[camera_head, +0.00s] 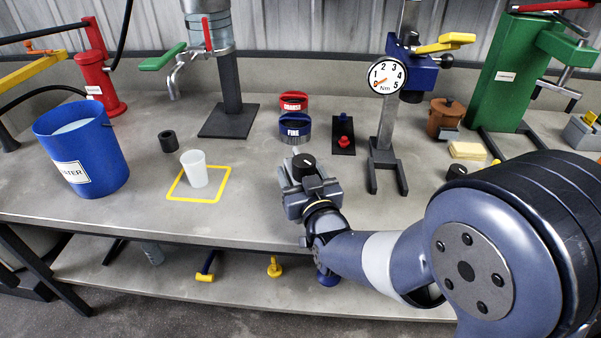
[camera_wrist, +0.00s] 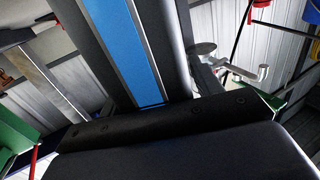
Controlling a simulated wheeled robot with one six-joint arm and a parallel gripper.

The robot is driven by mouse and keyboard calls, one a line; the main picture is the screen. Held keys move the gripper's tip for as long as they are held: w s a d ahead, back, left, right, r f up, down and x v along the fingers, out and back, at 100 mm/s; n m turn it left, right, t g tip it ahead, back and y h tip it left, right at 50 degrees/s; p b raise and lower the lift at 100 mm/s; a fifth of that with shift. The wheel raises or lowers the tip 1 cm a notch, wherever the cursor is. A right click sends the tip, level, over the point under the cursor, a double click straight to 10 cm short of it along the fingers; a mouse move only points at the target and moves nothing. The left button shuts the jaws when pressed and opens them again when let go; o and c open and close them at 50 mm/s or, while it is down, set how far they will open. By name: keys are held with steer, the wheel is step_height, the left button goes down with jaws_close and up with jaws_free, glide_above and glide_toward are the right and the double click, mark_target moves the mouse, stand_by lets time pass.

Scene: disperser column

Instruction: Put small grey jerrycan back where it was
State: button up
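My gripper (camera_head: 306,180) is over the front middle of the bench, in front of the red and blue knobs. Its fingers are small and partly covered by its own body, so I cannot tell whether they are open or shut, or hold anything. No small grey jerrycan can be clearly made out. A small grey box-like thing with a yellow part (camera_head: 583,132) stands at the right edge of the bench in the head view, and I cannot tell if it is the jerrycan. In the wrist view, large dark surfaces and a blue stripe fill most of the picture.
A blue bucket (camera_head: 106,158) stands at the left. A white cup (camera_head: 195,170) stands in a yellow square outline (camera_head: 214,199). The red knob (camera_head: 293,101), blue knob (camera_head: 294,127) and gauge stand (camera_head: 388,135) are behind my gripper. A green machine (camera_head: 503,85) stands at the back right.

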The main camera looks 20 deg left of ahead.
steer(key=shift+o, duration=1.1)
steer(key=shift+r+p, duration=0.3)
steer(key=shift+p, duration=0.05)
steer(key=b+v, duration=0.1)
steer(key=v, duration=1.1)
steer(key=shift+a+f, duration=0.1)
steer(key=x, duration=1.2)
steer(key=shift+w+f, duration=0.1)
steer(key=shift+f, duration=0.15)
steer(key=shift+r+p, duration=0.45)
steer(key=shift+r, duration=0.35)
